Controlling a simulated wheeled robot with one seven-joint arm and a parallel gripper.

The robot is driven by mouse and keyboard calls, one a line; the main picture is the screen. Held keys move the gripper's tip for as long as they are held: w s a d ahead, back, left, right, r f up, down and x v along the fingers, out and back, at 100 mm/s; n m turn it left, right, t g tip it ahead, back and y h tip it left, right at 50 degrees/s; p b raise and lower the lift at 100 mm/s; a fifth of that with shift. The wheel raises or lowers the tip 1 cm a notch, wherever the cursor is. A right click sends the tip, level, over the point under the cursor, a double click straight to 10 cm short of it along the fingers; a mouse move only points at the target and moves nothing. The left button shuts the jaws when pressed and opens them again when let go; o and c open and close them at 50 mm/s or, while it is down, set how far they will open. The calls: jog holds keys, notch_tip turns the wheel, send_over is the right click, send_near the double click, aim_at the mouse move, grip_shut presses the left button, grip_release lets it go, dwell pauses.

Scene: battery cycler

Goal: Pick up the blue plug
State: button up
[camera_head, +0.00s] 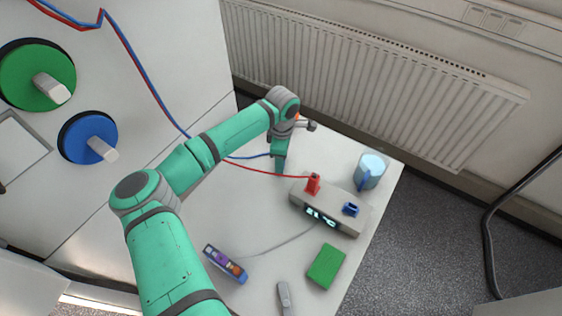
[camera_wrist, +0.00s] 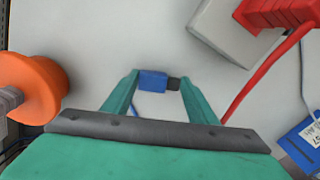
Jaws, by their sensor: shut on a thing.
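The blue plug (camera_wrist: 152,80) is a small blue block with a dark end. In the wrist view it lies between the fingertips of my gripper (camera_wrist: 160,80), which is shut on it. In the head view my gripper (camera_head: 279,165) points down over the back of the white table. The plug is hidden there behind the fingers, but its blue cable (camera_head: 246,157) runs to them from the left. I cannot tell whether the plug touches the table.
A grey device (camera_head: 338,215) holds a red plug (camera_head: 313,184) and has a blue socket (camera_head: 351,209). A blue mug (camera_head: 371,169), a green block (camera_head: 326,266) and a purple-faced pack (camera_head: 226,264) stand around it. An orange object (camera_wrist: 35,88) is close left of my gripper.

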jog(key=shift+w+r, duration=0.15)
jog(key=shift+r, duration=0.6)
jog(key=s+a+r, duration=0.2)
jog(key=s+r, duration=0.9)
jog(key=s, duration=0.3)
jog(key=w+f+n, duration=0.2)
jog(key=w+n, duration=0.2)
jog(key=n, duration=0.4)
jog(key=w+d+f+n, duration=0.1)
jog(key=w+f+n, duration=0.1)
jog(key=w+n, duration=0.3)
jog(key=w+f+n, duration=0.2)
jog(key=w+n, duration=0.2)
jog(key=n, duration=0.7)
jog(key=shift+w+d+n, duration=0.2)
jog(key=shift+d+n, duration=0.1)
jog(key=n, duration=0.1)
jog(key=w+f+n, duration=0.1)
jog(key=n, duration=0.1)
jog(key=w+f+n, duration=0.1)
jog(key=n, duration=0.1)
jog(key=shift+f, duration=0.1)
jog(key=shift+f, duration=2.15)
